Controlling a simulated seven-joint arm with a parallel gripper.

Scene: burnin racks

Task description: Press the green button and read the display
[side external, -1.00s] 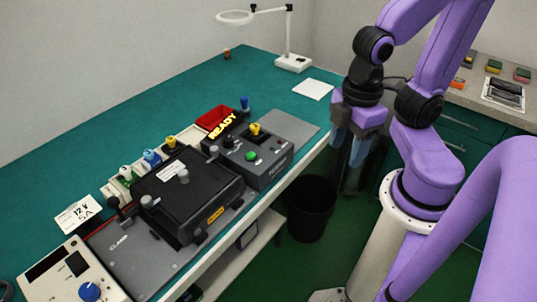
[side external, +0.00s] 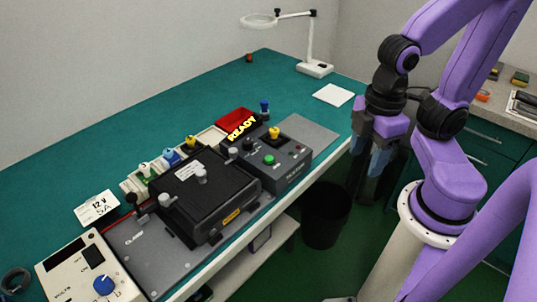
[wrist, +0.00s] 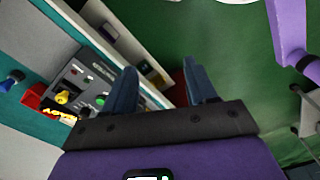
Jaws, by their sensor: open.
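The green button (side external: 269,159) sits on the front of a dark grey control box (side external: 288,172), below a yellow knob (side external: 274,132). The display (side external: 242,127) stands at the back left of the box and reads READY in yellow letters. My gripper (side external: 367,192) is open and empty, pointing down off the bench's front edge, to the right of the box and apart from it. In the wrist view the green button (wrist: 100,101) shows left of my fingers, and the display (wrist: 68,119) is partly visible and too small to read.
A black clamp fixture (side external: 205,200) stands left of the box, with a power supply (side external: 75,265) and a 12 V 5A card (side external: 97,207) beyond. Coloured connectors and a red tray (side external: 230,117) sit behind. A magnifier lamp (side external: 315,68) stands at the back. A black bin (side external: 325,215) is below.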

